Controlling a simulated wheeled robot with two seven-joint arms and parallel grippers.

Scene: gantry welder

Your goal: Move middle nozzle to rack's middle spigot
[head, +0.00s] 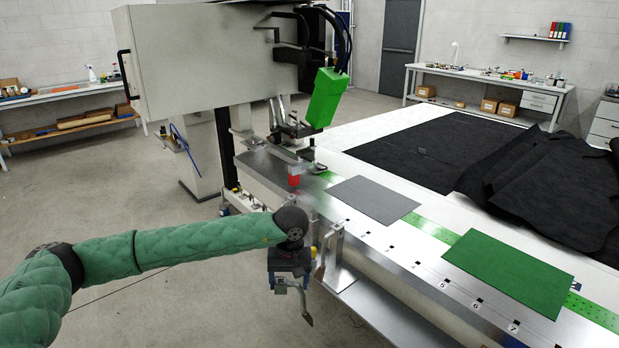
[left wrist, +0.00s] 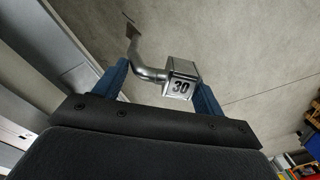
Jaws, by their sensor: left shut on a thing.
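My left gripper (head: 290,282) hangs below the end of the green-sleeved arm, in front of the machine's long metal bed. It is shut on a metal nozzle (left wrist: 181,82), a square block marked 30 with a bent tube. In the left wrist view the block sits between the blue fingers (left wrist: 160,88), and the tube curves up and away. In the head view the nozzle's tip (head: 308,318) points down, clear of the bed. Curved metal pieces (head: 335,246) stand at the bed's near edge, just right of the gripper; I cannot tell which is a rack spigot. My right gripper is out of view.
The bed (head: 400,258) carries a grey sheet (head: 374,199) and a green sheet (head: 510,272). A lower metal ledge (head: 385,318) runs along its near side. The welder head with a green cover (head: 326,97) stands behind. The floor (head: 150,210) at left is open.

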